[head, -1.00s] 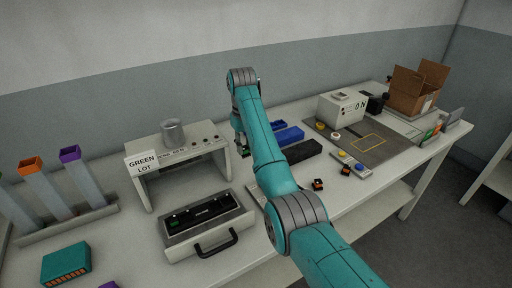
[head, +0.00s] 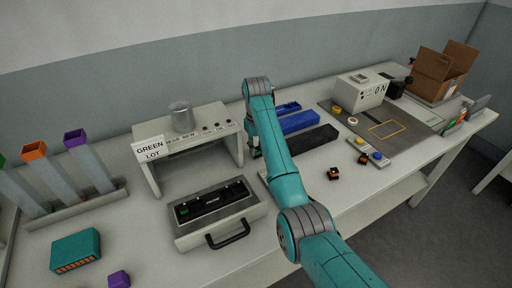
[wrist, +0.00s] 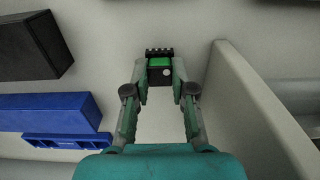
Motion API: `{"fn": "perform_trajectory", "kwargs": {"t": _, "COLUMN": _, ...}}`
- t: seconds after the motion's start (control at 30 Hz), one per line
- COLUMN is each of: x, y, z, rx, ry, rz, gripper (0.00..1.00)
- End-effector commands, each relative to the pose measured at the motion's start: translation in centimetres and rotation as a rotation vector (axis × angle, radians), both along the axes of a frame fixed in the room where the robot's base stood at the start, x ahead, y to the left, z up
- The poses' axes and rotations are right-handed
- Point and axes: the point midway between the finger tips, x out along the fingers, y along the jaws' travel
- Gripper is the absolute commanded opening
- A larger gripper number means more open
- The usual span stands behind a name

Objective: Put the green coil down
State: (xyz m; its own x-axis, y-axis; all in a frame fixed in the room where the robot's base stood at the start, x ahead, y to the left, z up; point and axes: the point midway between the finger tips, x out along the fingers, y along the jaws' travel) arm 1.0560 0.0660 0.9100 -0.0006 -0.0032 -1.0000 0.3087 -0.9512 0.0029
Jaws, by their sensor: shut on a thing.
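The green coil (wrist: 159,63), a small black part with a green face and a toothed black edge, is between the fingertips of my gripper (wrist: 160,82) in the wrist view. The fingers are shut on it. Bare pale table lies around it; whether it touches the table I cannot tell. In the head view my gripper (head: 255,150) is just right of the stand with the GREEN LOT sign (head: 153,149), and my arm hides most of it. The coil is hard to make out there.
The stand's side wall (wrist: 262,105) rises close on the right in the wrist view. Blue bins (wrist: 45,113) and a black bin (wrist: 32,45) lie left. A fixture case (head: 212,212) with a green piece stands in front of the stand. Small dark parts (head: 334,173) lie right of my arm.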

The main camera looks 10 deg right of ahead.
Motion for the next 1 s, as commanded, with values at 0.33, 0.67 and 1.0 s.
{"fn": "perform_trajectory", "kwargs": {"t": 0.33, "x": -0.1, "y": 0.0, "z": -0.7, "rx": 0.000, "ry": -0.001, "rz": 0.000, "gripper": 0.00}}
{"fn": "perform_trajectory", "kwargs": {"t": 0.67, "x": -0.1, "y": 0.0, "z": -0.8, "rx": 0.000, "ry": -0.001, "rz": 0.000, "gripper": 0.49}}
{"fn": "perform_trajectory", "kwargs": {"t": 1.0, "x": 0.2, "y": 0.0, "z": 0.7, "rx": 0.000, "ry": -0.004, "rz": 0.000, "gripper": 0.49}}
